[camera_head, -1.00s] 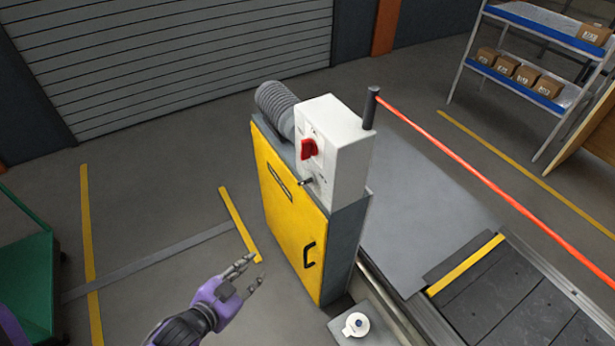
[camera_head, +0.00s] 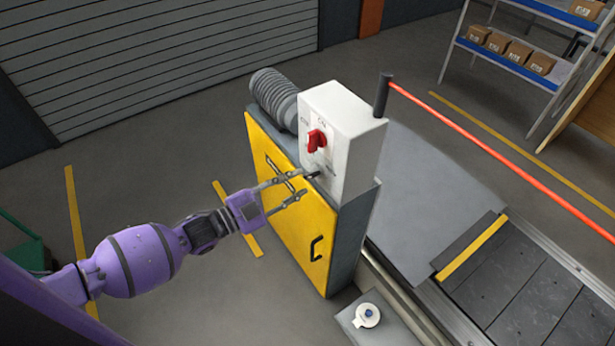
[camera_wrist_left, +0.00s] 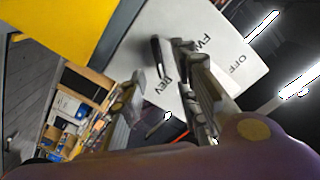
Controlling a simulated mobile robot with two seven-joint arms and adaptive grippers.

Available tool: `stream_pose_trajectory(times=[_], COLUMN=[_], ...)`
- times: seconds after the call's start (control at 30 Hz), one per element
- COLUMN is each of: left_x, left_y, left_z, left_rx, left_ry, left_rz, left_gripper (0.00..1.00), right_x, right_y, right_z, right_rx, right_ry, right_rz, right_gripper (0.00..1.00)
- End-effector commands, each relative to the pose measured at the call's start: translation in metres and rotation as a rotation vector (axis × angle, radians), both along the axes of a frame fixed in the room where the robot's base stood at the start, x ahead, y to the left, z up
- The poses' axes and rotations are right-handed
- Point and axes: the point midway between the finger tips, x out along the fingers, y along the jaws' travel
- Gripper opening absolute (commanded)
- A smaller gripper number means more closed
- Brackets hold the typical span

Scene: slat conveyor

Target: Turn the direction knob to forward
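The white control box (camera_head: 350,150) stands on the yellow-doored cabinet (camera_head: 285,210), with a red switch (camera_head: 317,140) on its face. The small black direction knob (camera_head: 313,175) sits below the red switch, partly hidden by my gripper. My left gripper (camera_head: 306,185) is open, with its fingers reaching to the box face by the knob. In the left wrist view the black knob (camera_wrist_left: 158,58) appears between the open fingers (camera_wrist_left: 160,68), near the FWD and REV labels. I cannot tell if a finger touches it or which label it points at. My right gripper is not in view.
The slat conveyor (camera_head: 530,290) is at the lower right.

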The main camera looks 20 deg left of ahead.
Motion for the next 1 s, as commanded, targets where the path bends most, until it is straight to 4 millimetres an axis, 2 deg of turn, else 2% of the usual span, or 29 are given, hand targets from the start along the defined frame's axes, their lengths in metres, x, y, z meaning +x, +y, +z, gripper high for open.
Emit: stream_pose_trajectory(times=[0.1,0.3,0.6,0.63,0.83,1.0], left_x=[0.017,0.032,0.034,0.034,0.034,0.034], left_y=[-0.013,-0.024,-0.027,-0.027,-0.027,-0.027], left_z=[0.002,0.000,-0.001,-0.001,-0.001,-0.001], left_rx=[0.000,0.002,0.001,0.001,0.001,0.001], left_ry=[-0.002,0.001,0.003,0.003,0.003,0.003], left_rz=[0.000,0.001,0.000,0.000,0.000,0.000], left_gripper=[0.29,0.29,0.29,0.28,0.01,0.00], right_x=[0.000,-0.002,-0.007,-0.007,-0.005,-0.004], right_y=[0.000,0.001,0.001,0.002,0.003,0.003], right_z=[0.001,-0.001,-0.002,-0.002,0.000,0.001], right_rx=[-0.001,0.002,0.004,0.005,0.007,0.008], right_ry=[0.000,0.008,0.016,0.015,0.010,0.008], right_rz=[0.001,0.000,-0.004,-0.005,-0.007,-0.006], right_gripper=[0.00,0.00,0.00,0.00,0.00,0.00])
